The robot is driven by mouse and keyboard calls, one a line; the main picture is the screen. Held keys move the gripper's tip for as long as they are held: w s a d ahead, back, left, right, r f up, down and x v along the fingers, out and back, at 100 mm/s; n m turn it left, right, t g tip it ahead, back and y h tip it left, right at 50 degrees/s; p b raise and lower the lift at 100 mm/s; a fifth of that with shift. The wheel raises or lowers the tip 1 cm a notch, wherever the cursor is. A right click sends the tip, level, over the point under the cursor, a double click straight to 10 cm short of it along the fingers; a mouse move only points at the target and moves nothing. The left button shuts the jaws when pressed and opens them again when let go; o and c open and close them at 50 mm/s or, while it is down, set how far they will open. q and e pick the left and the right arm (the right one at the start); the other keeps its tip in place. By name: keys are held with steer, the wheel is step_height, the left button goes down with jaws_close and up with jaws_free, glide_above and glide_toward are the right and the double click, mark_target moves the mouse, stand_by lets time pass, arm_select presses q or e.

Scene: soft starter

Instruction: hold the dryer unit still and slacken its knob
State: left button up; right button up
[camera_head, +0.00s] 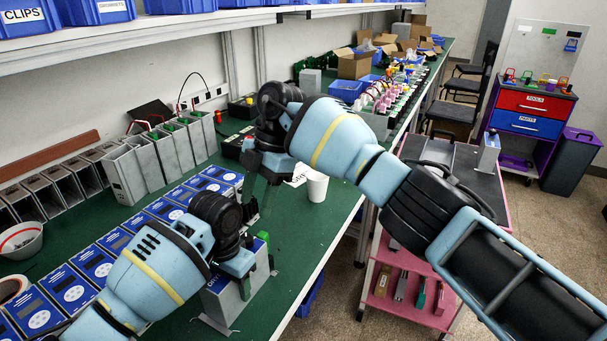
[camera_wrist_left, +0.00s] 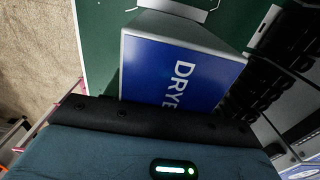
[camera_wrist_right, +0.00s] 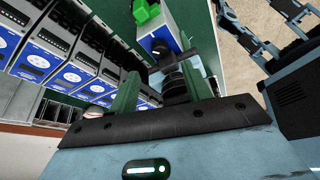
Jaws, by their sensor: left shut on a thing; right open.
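The dryer unit (camera_head: 221,304) is a grey box with a blue face, upright at the front edge of the green bench. Its lettering, partly cut off, shows in the left wrist view (camera_wrist_left: 172,72). A green knob (camera_head: 263,237) sits at its top; it also shows in the right wrist view (camera_wrist_right: 146,12). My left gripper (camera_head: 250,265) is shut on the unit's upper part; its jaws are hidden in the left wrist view. My right gripper (camera_head: 258,194) is open and empty, above and behind the unit, apart from the knob. Its green fingers (camera_wrist_right: 158,78) are spread.
A row of blue-faced units (camera_head: 92,262) lies left of the dryer unit. Grey housings (camera_head: 125,172) stand behind them.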

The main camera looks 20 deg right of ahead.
steer(key=s+v, duration=0.1)
steer(key=v, duration=0.4)
steer(key=n+g+h, duration=0.1)
steer(key=n+g, duration=0.1)
steer(key=n, duration=0.3)
glide_above(246, 238)
steer(key=shift+f, duration=0.9)
steer(key=shift+m+t, duration=0.3)
steer(key=f, duration=1)
steer(key=shift+w+d, duration=0.2)
steer(key=shift+w, duration=0.1)
steer(key=shift+s+m+t+y, duration=0.1)
steer(key=shift+m+t+y, duration=0.3)
steer(key=shift+m, duration=1)
steer(key=v, duration=1.2)
steer(key=w+a+f+n+t+y, duration=0.45)
steer(key=a+y, duration=0.35)
steer(key=y, duration=0.4)
steer(key=w+d+m+t+h, duration=0.1)
steer(key=d+m+t+h, duration=0.1)
steer(key=d+t, duration=0.6)
steer(key=w+d+f+m+t+h, duration=0.1)
steer(key=d+m+t, duration=0.3)
steer(key=d+t, duration=0.4)
steer(key=d, duration=0.3)
steer(key=shift+w+h, duration=0.3)
steer(key=shift+h, duration=0.1)
